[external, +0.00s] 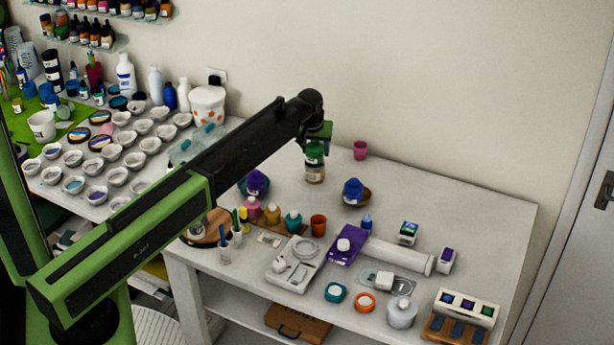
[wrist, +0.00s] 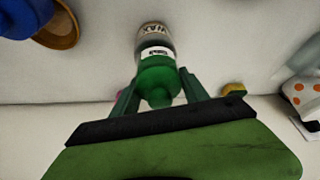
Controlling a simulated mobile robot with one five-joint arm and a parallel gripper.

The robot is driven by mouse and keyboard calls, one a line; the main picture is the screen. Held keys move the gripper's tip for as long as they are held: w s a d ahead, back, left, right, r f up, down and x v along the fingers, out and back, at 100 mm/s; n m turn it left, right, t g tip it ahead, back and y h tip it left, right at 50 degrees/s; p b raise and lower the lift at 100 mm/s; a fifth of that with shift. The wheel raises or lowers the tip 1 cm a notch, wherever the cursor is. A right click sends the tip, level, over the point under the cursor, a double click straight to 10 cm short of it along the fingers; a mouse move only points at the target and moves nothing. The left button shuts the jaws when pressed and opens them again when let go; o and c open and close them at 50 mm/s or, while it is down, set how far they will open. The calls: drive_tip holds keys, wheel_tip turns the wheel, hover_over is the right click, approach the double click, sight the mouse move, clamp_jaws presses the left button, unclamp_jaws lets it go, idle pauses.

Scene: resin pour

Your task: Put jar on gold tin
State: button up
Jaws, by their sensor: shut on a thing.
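My gripper (external: 316,137) is shut on a jar with a green lid and a white label (external: 315,167), at the back of the white table. The jar is upright; whether its base touches the table is hard to tell. In the wrist view the fingers (wrist: 160,96) grip the green lid, and the jar (wrist: 152,42) reads "WAX". A small gold-yellow thing (wrist: 232,88) near the wall, right of the gripper, looks like the gold tin. It is partly cut off by my gripper body, and I cannot make it out in the external view.
A blue thing on a brown-gold dish (external: 354,190) stands right of the jar, and a pink cup (external: 360,150) behind it. A purple thing (external: 254,183) is to the left. A white bucket with orange dots (external: 208,105) is farther left. The back right tabletop is clear.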

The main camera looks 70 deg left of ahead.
drive_tip(key=shift+f, duration=0.55)
drive_tip(key=o, duration=1.5)
drive_tip(key=shift+o, duration=0.2)
drive_tip(key=p+v, duration=1.1)
drive_tip(key=v, duration=0.1)
